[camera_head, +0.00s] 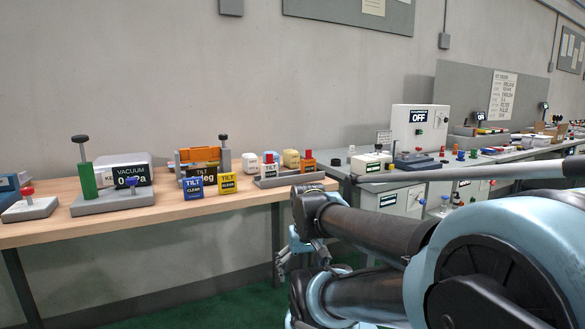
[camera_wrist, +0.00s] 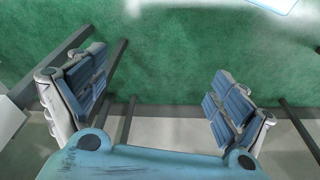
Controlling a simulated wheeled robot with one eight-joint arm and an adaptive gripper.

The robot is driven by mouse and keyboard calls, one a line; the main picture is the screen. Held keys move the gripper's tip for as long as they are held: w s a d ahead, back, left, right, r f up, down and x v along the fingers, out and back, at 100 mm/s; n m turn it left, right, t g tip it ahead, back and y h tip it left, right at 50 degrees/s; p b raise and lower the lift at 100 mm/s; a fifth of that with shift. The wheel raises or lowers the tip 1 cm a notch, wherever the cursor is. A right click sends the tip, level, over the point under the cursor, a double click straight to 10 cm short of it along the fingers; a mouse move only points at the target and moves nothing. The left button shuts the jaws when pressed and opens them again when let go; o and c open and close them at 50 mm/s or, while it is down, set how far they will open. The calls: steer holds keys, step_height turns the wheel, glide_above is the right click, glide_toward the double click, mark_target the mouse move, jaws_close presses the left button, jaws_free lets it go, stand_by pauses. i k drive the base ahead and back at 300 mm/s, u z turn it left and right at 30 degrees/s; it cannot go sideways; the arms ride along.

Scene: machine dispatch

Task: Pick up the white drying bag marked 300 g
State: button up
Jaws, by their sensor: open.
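Several small bag-like items stand at the right end of the wooden bench in the head view. One is a white one (camera_head: 250,162), and a cream one (camera_head: 291,158) stands to its right. Their markings are too small to read, so I cannot tell which is marked 300 g. My gripper (camera_wrist: 158,88) is open and empty in the wrist view, its two blue-padded fingers wide apart above green floor. No bag shows in the wrist view. In the head view my arm reaches in front of the bench's right end, below the bags.
The wooden bench (camera_head: 130,224) carries a vacuum gauge (camera_head: 133,176), an orange tilt device (camera_head: 198,156), blue (camera_head: 193,187) and yellow (camera_head: 227,184) tilt blocks, and a grey base with red-topped parts. A grey bench with a control box (camera_head: 420,128) reading OFF stands right.

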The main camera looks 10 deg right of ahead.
mark_target(250, 162)
steer(key=u, duration=1.75)
steer(key=k, duration=1.4)
steer(key=z, duration=1.3)
steer(key=i, duration=1)
steer(key=u, duration=0.05)
